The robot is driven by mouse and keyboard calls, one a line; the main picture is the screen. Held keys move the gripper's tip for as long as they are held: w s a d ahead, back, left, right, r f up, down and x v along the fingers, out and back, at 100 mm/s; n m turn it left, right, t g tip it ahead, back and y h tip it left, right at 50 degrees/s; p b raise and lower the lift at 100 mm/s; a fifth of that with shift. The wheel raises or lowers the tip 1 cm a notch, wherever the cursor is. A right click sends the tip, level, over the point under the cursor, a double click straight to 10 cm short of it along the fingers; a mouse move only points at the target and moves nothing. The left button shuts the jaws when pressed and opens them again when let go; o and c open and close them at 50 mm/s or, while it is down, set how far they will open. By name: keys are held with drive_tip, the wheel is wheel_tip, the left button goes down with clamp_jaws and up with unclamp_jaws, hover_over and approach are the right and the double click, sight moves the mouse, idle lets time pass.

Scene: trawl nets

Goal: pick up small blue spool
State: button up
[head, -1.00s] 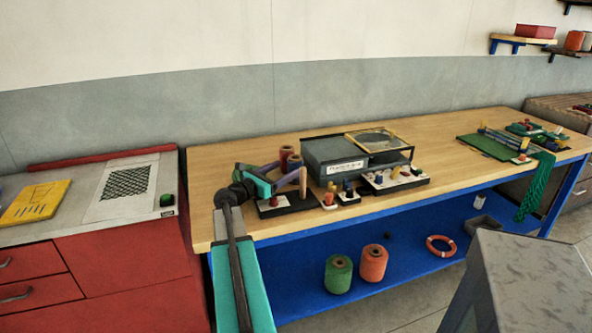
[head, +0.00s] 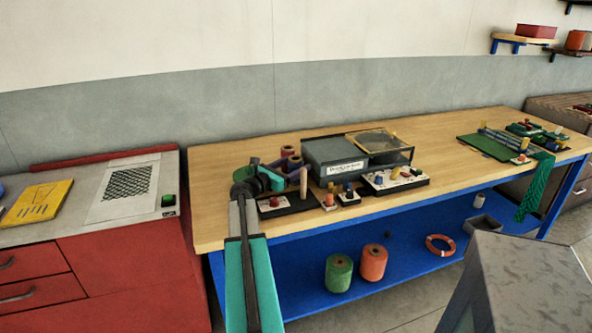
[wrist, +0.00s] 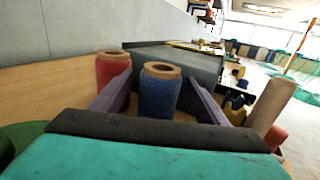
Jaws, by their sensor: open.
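The small blue spool (wrist: 160,92) stands upright in the wrist view, between the two purple fingers of my gripper (wrist: 156,98). Its brown top ring shows, and its base is hidden behind the dark edge of my gripper. The fingers are apart, with a visible gap on the spool's left; I cannot tell whether the right finger touches it. In the head view my gripper (head: 285,172) is at the left part of the wooden bench, and the blue spool is largely hidden by it.
A red spool (wrist: 112,72) stands close to the left finger. A tan post (wrist: 272,103) rises just outside the right finger. A grey box (head: 333,158) stands behind and to the right on the bench (head: 450,135). The bench's middle back is clear.

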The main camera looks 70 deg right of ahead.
drive_tip(key=shift+s+d, duration=0.15)
drive_tip(key=shift+d, duration=0.3)
drive_tip(key=c, duration=1.2)
drive_tip(key=shift+r, duration=0.15)
wheel_tip(320, 180, up, 10)
drive_tip(key=shift+b, duration=0.4)
